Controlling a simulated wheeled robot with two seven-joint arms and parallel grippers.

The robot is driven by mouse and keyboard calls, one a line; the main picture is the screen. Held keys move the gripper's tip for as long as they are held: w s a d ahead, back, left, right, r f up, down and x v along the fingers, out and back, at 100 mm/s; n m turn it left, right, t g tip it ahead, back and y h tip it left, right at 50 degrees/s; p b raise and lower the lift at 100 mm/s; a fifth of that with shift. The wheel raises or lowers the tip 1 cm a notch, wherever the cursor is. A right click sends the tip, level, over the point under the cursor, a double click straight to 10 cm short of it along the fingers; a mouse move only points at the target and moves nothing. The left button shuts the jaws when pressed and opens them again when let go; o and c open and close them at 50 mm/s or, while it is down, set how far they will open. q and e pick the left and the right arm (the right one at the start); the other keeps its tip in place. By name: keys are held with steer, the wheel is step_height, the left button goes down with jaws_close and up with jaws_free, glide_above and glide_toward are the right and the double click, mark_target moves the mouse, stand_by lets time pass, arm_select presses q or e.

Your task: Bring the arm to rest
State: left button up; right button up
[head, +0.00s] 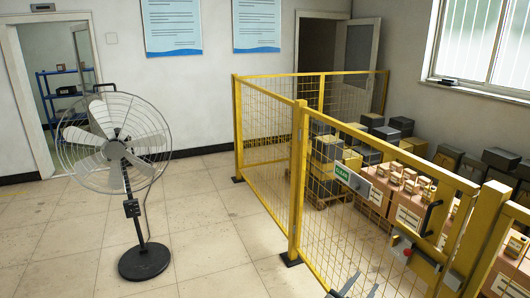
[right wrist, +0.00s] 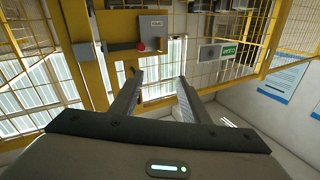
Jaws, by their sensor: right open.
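My right gripper (head: 362,284) shows at the bottom edge of the head view, in front of the yellow mesh fence. Only its two finger ends show there, and they stand apart. The right wrist view also shows the right gripper (right wrist: 160,78), with two dark fingers spread and nothing between them. In that view, the fence's yellow frame and the windows lie beyond the fingers. Most of my right arm is out of the head view. My left gripper is in neither view.
A yellow mesh fence (head: 298,185) runs along the right, with a black handle (head: 431,217) and a red knob (head: 407,252). Boxes (head: 400,185) stand behind it. A fan (head: 118,150) stands at the left. The tiled floor between fan and fence is clear.

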steer(key=s+a+r+n+t+y, duration=0.2)
steer(key=s+a+n+t+y, duration=0.3)
steer(key=a+n+y, duration=0.6)
steer(key=s+a+f+n+g+y, duration=0.35)
steer(key=s+a+y, duration=0.25)
steer(key=s, duration=0.4)
steer(key=s+d+f+m+g+h, duration=0.1)
steer(key=s+d+f+g, duration=0.2)
steer(key=s, duration=0.8)
steer(key=s+d+f+g+h, duration=0.1)
steer(key=s+d+g+h, duration=0.3)
steer(key=s, duration=0.6)
steer(key=s+d+f+m+g+y, duration=0.15)
steer(key=s+g, duration=0.25)
steer(key=s, duration=0.7)
step_height(320, 180, down, 36)
steer(key=s+g+b, duration=0.1)
steer(key=g+b, duration=0.1)
steer(key=b, duration=0.4)
arm_select(q)
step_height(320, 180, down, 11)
steer(key=b, duration=0.5)
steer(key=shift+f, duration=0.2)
arm_select(e)
steer(key=s+d+f+n, duration=0.1)
steer(key=s+d+f, duration=0.2)
steer(key=s+f, duration=1.5)
step_height(320, 180, down, 3)
steer(key=shift+f+g+h, duration=0.1)
steer(key=shift+g+h, duration=0.35)
